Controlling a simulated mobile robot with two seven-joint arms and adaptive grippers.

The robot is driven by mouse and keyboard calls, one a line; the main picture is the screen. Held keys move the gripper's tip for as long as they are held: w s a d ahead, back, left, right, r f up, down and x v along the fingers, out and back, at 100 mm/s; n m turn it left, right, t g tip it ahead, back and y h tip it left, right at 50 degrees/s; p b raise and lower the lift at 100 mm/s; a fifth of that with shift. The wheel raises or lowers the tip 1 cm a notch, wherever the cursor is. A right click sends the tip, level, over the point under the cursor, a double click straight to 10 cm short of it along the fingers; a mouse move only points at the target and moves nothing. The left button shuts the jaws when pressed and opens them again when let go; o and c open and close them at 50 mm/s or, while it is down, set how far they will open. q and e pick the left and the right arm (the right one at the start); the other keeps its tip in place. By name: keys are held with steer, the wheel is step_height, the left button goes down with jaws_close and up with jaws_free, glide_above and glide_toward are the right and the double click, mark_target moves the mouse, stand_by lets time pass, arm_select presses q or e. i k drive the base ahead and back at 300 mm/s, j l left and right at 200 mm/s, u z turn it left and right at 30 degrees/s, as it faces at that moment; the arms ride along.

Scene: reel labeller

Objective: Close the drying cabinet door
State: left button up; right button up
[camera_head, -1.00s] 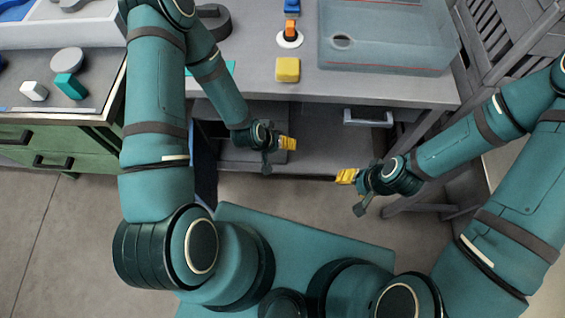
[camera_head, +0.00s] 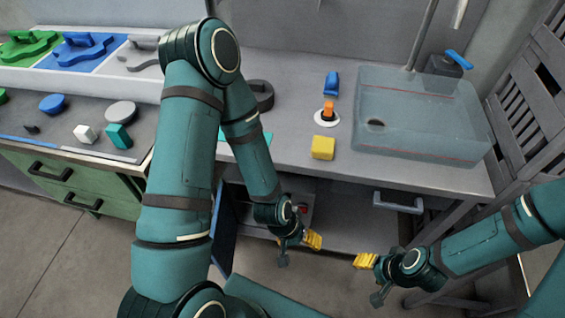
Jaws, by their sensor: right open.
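The drying cabinet (camera_head: 299,197) appears to be the dark grey box under the workbench, with a small red spot on its front. A blue panel (camera_head: 224,238), which looks like its door, stands swung open at its left, partly hidden behind my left arm. My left gripper (camera_head: 313,241), with yellow fingertips, hangs in front of the cabinet, to the right of the door and apart from it. Its finger gap is not clear. My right gripper (camera_head: 366,261) is open and empty, farther right, in front of the bench and touching nothing.
The workbench (camera_head: 290,140) carries a yellow block (camera_head: 323,147), an orange-topped part (camera_head: 327,112), a blue part (camera_head: 331,83) and a clear basin (camera_head: 420,118). A grey handle (camera_head: 398,203) sits under its right side. Green drawers (camera_head: 75,185) stand left, folded chairs (camera_head: 530,110) right.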

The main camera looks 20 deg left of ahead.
mark_target(224, 231)
steer(key=k+j+u, duration=0.15)
steer(key=j, duration=0.2)
steer(key=j+u, duration=0.15)
steer(key=j, duration=0.15)
steer(key=k+j+u, duration=0.1)
steer(key=j, duration=0.25)
steer(key=j+z, duration=0.5)
steer(key=j, duration=0.8)
steer(key=k+l+z, duration=0.1)
steer(key=k, duration=0.3)
